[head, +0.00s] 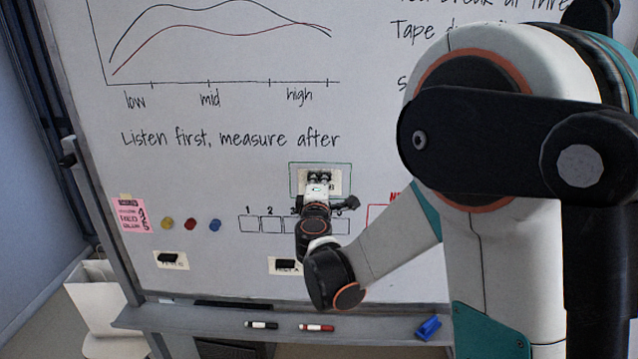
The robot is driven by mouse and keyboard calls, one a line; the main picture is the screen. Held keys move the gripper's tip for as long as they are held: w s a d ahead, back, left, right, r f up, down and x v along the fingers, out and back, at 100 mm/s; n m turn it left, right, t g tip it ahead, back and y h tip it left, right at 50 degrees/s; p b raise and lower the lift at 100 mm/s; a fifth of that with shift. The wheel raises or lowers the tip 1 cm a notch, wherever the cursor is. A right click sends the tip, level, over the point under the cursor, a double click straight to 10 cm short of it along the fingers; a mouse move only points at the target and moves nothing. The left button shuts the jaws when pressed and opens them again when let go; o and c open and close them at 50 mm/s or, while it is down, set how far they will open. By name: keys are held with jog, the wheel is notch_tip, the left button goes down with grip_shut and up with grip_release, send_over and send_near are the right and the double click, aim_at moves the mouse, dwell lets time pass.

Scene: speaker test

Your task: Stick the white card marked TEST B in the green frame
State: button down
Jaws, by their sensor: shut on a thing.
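The green frame (291,180) is a thin rectangle drawn on the whiteboard, just right of the middle of the writing. A pale card (337,179) is inside its outline, at the board. My gripper (319,178) is shut on this card, with its fingers in front of the card's middle. The gripper covers most of the card's marking, so I cannot read it as TEST B. I cannot tell whether the card touches the board.
Two cards with black clips or magnets, one at lower left (172,266) and one at lower middle (277,266), are on the board. Yellow (166,224), red (191,224) and blue (215,225) magnets sit left of numbered boxes. The tray (220,318) holds markers and a blue eraser (428,328).

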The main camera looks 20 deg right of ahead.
jog(key=shift+w, duration=0.15)
jog(key=c, duration=1.5)
grip_release()
jog(key=shift+c, duration=0.2)
jog(key=o, duration=0.4)
jog(key=b+v, duration=0.1)
jog(key=v, duration=0.6)
